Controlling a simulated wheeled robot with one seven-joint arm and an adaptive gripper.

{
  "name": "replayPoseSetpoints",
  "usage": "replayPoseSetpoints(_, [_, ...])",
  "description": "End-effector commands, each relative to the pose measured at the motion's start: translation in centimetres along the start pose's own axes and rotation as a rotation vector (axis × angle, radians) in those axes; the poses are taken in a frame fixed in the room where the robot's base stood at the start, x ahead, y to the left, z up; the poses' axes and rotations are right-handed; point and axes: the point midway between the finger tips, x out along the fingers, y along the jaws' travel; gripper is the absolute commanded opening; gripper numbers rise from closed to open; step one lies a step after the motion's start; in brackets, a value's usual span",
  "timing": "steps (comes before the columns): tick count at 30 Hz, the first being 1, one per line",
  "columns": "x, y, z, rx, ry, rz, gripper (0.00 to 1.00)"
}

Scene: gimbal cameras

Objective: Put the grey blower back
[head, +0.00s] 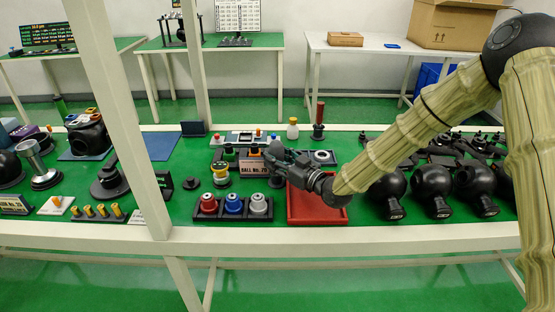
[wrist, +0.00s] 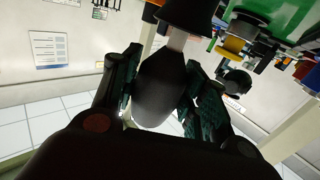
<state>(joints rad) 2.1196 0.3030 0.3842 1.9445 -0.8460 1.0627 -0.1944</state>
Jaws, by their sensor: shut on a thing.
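My gripper (wrist: 160,85) is shut on a dark, bulb-shaped thing (wrist: 158,88), which I take to be the grey blower. In the wrist view its rounded body sits between the two fingers, with a paler neck and a wide black part at the top edge. In the head view my gripper (head: 276,160) is above the green table, beside the "BALL No. 20" sign (head: 252,167). The held thing cannot be made out clearly there. A black rack with red, blue and grey round pieces (head: 233,206) stands in front of my gripper.
A red tray (head: 316,212) lies under my wrist. Several large black round units (head: 436,192) stand at the right. A yellow-topped piece (head: 220,174) is left of my gripper. White posts (head: 130,130) rise at the left. Bare green table (head: 185,200) shows left of the rack.

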Motion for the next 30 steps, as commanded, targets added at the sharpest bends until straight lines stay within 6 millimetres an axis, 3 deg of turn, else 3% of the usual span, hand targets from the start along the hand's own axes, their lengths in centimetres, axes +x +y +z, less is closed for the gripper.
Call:
replayPoseSetpoints(14, [0.00, -0.03, 0.95, 0.000, 0.001, 0.000, 0.25])
replayPoseSetpoints(15, [0.00, -0.02, 0.82, 0.000, 0.001, 0.000, 0.51])
replayPoseSetpoints(18, [0.00, -0.02, 0.82, 0.000, 0.001, 0.001, 0.65])
replayPoseSetpoints(30, [-0.14, 0.03, 0.45, 0.000, 0.001, 0.001, 0.65])
